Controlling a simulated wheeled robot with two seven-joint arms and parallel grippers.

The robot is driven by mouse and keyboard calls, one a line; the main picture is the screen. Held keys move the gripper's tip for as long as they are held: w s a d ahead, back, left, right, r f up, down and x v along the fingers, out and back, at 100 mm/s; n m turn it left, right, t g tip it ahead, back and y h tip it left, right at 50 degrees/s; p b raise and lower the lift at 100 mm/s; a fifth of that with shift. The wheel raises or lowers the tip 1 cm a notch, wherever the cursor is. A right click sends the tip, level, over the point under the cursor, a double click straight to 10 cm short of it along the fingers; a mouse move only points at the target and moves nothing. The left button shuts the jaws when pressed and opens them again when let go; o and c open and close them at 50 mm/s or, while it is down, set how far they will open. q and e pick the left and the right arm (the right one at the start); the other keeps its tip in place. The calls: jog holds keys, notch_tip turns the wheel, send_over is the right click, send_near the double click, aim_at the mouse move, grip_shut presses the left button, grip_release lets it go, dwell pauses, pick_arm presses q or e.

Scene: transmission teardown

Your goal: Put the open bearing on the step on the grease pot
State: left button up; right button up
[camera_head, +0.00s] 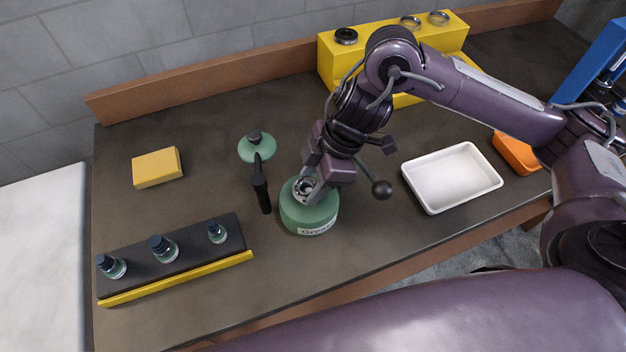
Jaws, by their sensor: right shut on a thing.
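The green grease pot (308,218) stands on the bench near the middle, its label facing the front. My right gripper (312,190) points down at the pot's top and is shut on a metal ring, the open bearing (300,187). The bearing is at the pot's mouth, partly hidden by the fingers; I cannot tell whether it touches the pot. The yellow step (327,62) stands at the back, with a dark bearing (346,36) and two metal rings (410,21) on top. My left gripper is not in view.
A green lid (256,149) and a black-handled brush (262,190) are left of the pot. A yellow sponge (156,167), a rack (190,248) with small bottles, a white tray (452,177) and an orange bin (516,152) are around. The bench between sponge and rack is clear.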

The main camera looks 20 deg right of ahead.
jog(key=o, duration=1)
jog(key=shift+f, duration=0.1)
jog(key=shift+o, duration=0.2)
jog(key=p+v, duration=0.2)
jog(key=v, duration=1)
jog(key=shift+p, duration=0.35)
